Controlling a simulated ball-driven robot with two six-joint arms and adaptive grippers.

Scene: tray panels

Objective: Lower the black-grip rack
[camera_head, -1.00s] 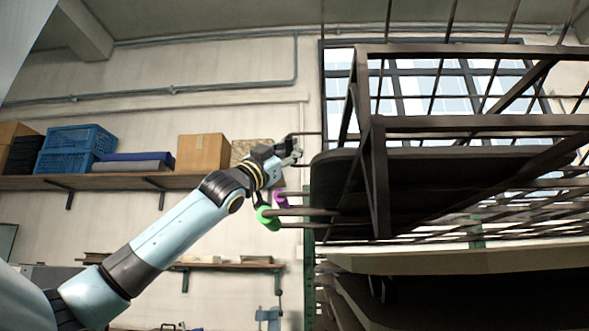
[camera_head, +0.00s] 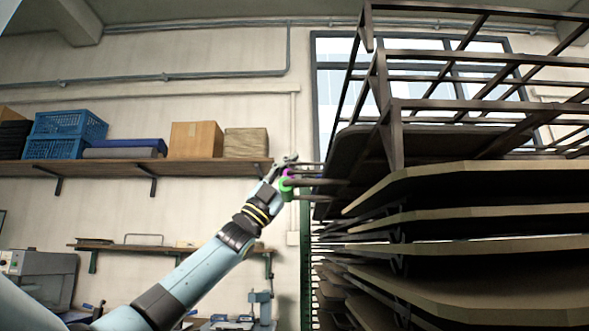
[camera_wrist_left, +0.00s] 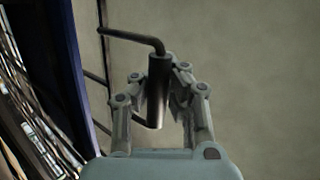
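My left gripper (camera_head: 286,164) is at the left side of the rack stack, at the end of my raised arm. In the left wrist view its fingers (camera_wrist_left: 160,85) are closed around the upright black grip (camera_wrist_left: 158,92), which sits on a bent dark rod. In the head view the black grip is mostly hidden by the gripper. A purple grip (camera_head: 287,173) and a green grip (camera_head: 288,188) show just below it. Dark framed racks (camera_head: 395,135) rise at the right; which panel the black grip belongs to is not clear. My right gripper is out of view.
Several flat panels (camera_head: 470,222) are stacked below the racks on the right. A wall shelf (camera_head: 130,174) with blue crates (camera_head: 65,135) and cardboard boxes (camera_head: 196,140) is behind my arm. Open space lies left of the stack.

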